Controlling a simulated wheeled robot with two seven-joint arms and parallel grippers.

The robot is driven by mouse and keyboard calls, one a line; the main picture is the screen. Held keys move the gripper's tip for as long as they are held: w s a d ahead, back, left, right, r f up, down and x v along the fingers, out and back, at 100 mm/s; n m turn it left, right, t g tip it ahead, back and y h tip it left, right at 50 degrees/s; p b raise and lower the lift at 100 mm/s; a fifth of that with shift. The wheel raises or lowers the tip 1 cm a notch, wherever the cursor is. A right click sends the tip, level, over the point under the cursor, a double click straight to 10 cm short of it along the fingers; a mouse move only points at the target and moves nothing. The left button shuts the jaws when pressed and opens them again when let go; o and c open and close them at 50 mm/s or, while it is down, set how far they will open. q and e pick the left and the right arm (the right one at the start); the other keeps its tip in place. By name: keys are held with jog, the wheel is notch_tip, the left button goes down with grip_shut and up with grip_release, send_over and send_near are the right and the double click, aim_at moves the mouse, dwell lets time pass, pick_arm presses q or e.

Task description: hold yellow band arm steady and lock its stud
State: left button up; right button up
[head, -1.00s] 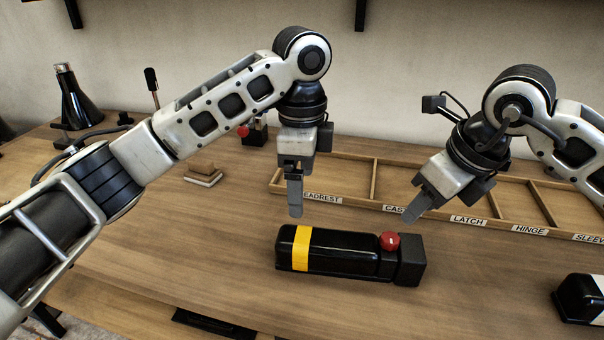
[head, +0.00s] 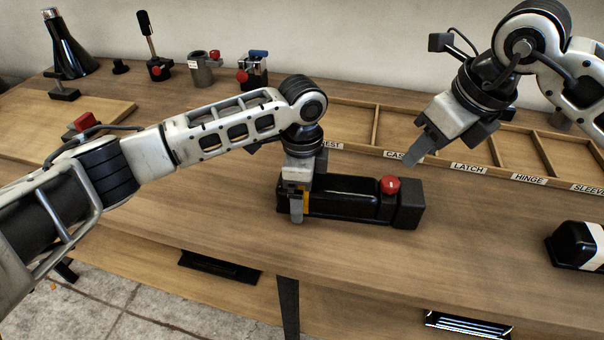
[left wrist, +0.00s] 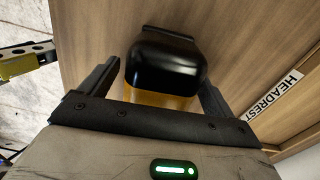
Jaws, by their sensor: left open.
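The yellow band arm (head: 345,197) is a black block lying on the wooden bench, with a red stud (head: 390,185) on top near its right end. My left gripper (head: 299,208) is lowered at its left end and hides most of the yellow band. In the left wrist view the open fingers stand on either side of the yellow band arm (left wrist: 165,70), with gaps showing, and the yellow band (left wrist: 160,98) lies between them. My right gripper (head: 413,153) hangs above and behind the stud, apart from it; its finger gap cannot be made out.
A divided tray (head: 390,155) with labels such as LATCH and HINGE lies behind. A black and white block (head: 577,245) sits at the right. Several clamps and holders, including a grey cup (head: 202,70), stand at the back left. The bench front is clear.

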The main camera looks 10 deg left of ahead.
pick_arm(q)
jog(key=shift+f, duration=0.2)
jog(key=shift+c, duration=0.3)
jog(key=c, duration=1.5)
jog(key=shift+o, duration=0.2)
